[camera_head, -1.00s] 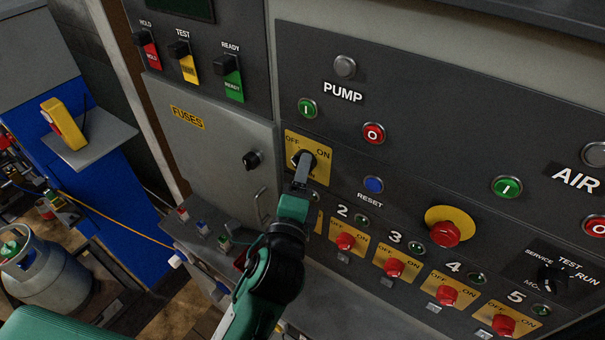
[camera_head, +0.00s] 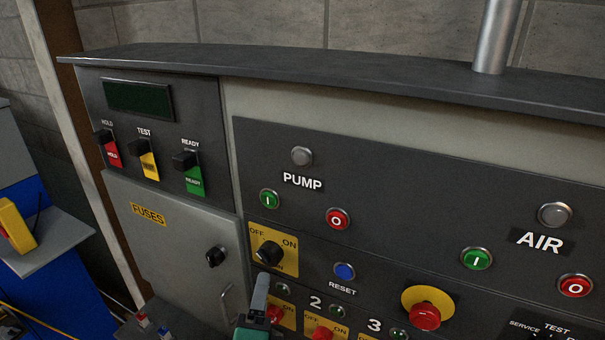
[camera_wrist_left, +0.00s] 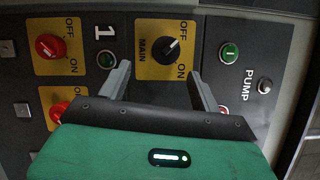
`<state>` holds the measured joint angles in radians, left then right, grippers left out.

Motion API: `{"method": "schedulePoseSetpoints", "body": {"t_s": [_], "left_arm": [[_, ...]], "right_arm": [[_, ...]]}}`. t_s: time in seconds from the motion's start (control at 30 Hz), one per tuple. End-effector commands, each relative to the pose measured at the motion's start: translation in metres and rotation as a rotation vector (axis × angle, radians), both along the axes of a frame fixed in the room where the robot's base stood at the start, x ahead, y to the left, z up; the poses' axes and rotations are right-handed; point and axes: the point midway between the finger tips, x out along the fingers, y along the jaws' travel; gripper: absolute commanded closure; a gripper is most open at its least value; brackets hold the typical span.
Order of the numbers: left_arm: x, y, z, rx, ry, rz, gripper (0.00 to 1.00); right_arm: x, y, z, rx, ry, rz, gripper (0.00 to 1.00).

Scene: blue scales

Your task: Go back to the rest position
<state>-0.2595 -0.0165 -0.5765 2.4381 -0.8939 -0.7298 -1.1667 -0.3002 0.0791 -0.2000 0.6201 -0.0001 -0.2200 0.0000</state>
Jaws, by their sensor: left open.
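My left gripper (camera_head: 262,290) shows at the bottom edge of the head view, just below the black main OFF/ON knob (camera_head: 269,253) on its yellow plate. In the left wrist view, my left gripper (camera_wrist_left: 160,92) has its two grey fingers apart with nothing between them. The main knob (camera_wrist_left: 172,47) lies beyond the fingertips there, and the gripper is clear of it. The knob's white mark points toward the upper right in that view. My right gripper is not in view.
The control panel (camera_head: 400,190) fills the front, with pump buttons, a blue reset button (camera_head: 345,271) and a red emergency button (camera_head: 425,315). The fuse door (camera_head: 170,240) has a handle at its lower right. A yellow device (camera_head: 15,226) sits on a shelf at left.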

Motion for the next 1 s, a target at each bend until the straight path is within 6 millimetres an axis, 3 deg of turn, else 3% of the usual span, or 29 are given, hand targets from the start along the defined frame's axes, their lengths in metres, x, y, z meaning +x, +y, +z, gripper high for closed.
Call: {"method": "schedulePoseSetpoints", "body": {"t_s": [0.07,0.17,0.3,0.4,0.6,0.77,1.0], "left_arm": [[-0.001,0.011,-0.019,-0.080,0.071,0.018,0.35],[-0.007,0.035,-0.063,-0.278,0.235,0.074,0.35],[-0.037,0.074,-0.141,-0.649,0.527,0.243,0.35],[-0.067,0.094,-0.182,-0.873,0.691,0.392,0.35],[-0.126,0.118,-0.231,-1.175,0.910,0.679,0.35],[-0.170,0.132,-0.252,-1.340,1.029,0.911,0.35],[-0.154,0.128,-0.329,-1.342,1.056,0.943,0.35]], "right_arm": [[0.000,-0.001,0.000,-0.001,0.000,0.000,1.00],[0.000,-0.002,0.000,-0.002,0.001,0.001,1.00],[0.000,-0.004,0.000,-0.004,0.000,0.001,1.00],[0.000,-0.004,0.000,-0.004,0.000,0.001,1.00],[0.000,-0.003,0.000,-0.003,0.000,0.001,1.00],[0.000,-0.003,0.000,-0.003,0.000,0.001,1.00],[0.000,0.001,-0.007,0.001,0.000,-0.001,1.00]]}}
